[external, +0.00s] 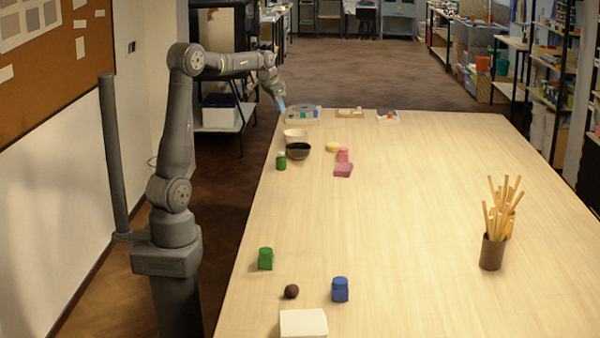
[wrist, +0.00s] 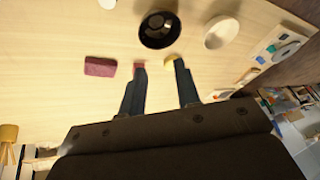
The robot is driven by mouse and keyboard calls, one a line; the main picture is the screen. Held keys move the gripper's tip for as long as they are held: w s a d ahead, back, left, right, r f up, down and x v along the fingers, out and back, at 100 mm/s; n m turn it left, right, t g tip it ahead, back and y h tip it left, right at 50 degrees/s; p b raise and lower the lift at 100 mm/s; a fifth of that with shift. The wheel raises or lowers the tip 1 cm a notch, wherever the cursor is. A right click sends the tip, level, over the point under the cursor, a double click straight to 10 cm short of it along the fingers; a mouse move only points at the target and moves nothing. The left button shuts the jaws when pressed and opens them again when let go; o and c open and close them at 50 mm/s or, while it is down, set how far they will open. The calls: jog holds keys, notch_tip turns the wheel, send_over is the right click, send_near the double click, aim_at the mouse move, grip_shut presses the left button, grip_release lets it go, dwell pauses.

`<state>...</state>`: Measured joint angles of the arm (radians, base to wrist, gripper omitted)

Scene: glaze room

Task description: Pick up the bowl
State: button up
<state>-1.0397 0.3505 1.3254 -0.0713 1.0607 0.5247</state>
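A dark bowl (external: 298,151) sits upright on the table near its left edge; in the wrist view it is at the top centre (wrist: 159,30), and some round shapes show inside it. A white bowl (external: 295,134) stands just behind it, and to its right in the wrist view (wrist: 221,32). My gripper (external: 281,103) is in the air near the far left table edge, apart from both bowls. In the wrist view its two fingers (wrist: 159,65) are spread with nothing held between them.
Near the bowls are a green jar (external: 281,161), a yellow piece (external: 333,147), a pink jar (external: 343,154) and a pink block (external: 343,171). Trays (external: 303,115) line the far edge. A cup of sticks (external: 492,252) stands at right. The table's middle is clear.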

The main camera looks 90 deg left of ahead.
notch_tip(320, 180, down, 3)
jog(key=s+a+n+t, duration=0.1)
jog(key=s+a+n, duration=0.15)
jog(key=n, duration=0.55)
send_over(288, 145)
jog(key=s+d, duration=0.2)
jog(key=d, duration=0.1)
notch_tip(288, 145, down, 11)
jog(key=shift+n, duration=0.4)
jog(key=shift+a+x, duration=0.2)
jog(key=shift+x, duration=0.7)
jog(key=shift+a+x, duration=0.2)
jog(key=shift+x, duration=0.7)
jog(key=shift+a+x, duration=0.25)
jog(key=shift+x, duration=0.65)
jog(key=shift+r, duration=0.2)
grip_shut()
